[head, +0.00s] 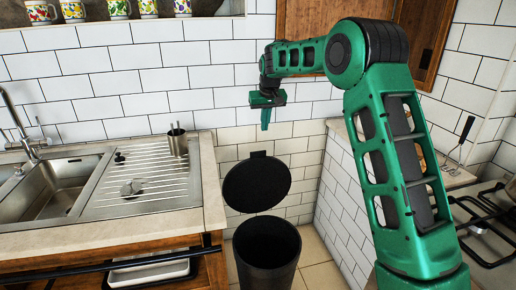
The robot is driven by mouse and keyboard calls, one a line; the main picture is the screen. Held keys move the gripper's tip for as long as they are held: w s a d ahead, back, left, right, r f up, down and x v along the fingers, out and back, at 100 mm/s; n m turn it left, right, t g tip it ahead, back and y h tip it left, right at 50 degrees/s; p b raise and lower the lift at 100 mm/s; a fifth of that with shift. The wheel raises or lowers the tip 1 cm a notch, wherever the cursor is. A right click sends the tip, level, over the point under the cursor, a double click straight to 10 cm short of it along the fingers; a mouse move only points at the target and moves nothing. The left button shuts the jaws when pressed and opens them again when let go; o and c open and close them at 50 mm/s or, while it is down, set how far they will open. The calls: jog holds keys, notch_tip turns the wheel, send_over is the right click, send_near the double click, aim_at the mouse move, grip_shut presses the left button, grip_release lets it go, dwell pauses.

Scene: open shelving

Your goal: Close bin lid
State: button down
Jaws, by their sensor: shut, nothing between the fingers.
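The bin (267,262) is a black round container on the floor between the two counters. Its round black lid (257,184) stands open, tilted up above the back of the bin, with a small tab at its top. The bin's mouth is uncovered and its inside is dark. My gripper (265,124) is in the air above the lid, pointing down, shut and empty. It appears apart from the lid; how far it is in depth I cannot tell.
A counter with a steel sink (50,190) and a metal cup (177,141) is on the left. A tiled half wall and a gas stove (490,222) are on the right. A wooden cabinet (300,35) hangs behind my arm. The floor gap around the bin is narrow.

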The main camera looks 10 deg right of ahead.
jog(key=w+a+f, duration=0.2)
jog(key=w+f, duration=0.4)
jog(key=f, duration=0.5)
jog(key=shift+s+a+r, duration=0.1)
jog(key=shift+s+r, duration=0.05)
jog(key=shift+s, duration=0.8)
jog(key=shift+s+r, duration=0.1)
jog(key=shift+s, duration=0.85)
